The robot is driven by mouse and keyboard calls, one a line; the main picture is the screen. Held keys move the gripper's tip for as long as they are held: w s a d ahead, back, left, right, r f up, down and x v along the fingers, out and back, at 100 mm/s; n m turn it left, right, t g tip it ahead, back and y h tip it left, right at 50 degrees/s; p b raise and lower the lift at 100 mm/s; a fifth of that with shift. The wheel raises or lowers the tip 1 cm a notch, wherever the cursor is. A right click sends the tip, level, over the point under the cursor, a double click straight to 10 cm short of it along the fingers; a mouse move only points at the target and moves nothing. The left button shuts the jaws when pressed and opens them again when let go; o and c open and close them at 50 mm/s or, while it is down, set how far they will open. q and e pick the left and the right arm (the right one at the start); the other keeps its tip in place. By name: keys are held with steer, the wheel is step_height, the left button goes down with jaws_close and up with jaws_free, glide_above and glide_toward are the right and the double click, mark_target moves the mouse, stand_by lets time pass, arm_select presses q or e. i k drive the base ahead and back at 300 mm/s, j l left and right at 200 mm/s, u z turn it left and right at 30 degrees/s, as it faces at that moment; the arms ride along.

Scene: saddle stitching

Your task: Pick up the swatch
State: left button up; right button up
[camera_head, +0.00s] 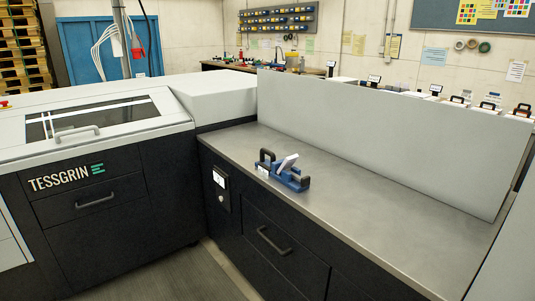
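A small blue device (293,181) with black handle-like parts sits on the grey countertop (350,215), near its front edge. A pale, tilted flat piece (287,162) rests against the top of the device. It may be the swatch, but it is too small to tell. Neither of my grippers is in view.
A Tessgrin machine (85,185) with a windowed lid stands at the left, adjoining the counter. A tall grey panel (390,135) runs along the counter's back edge. The countertop right of the blue device is clear. Drawer handles (274,241) stick out from the dark cabinet front.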

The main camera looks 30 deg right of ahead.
mark_target(289, 162)
steer(key=i+j+z, duration=0.1)
steer(key=i+z, duration=0.3)
steer(key=i+j+z, duration=0.25)
steer(key=i+z, duration=0.15)
steer(key=i, duration=0.15)
steer(key=i+j+z, duration=0.4)
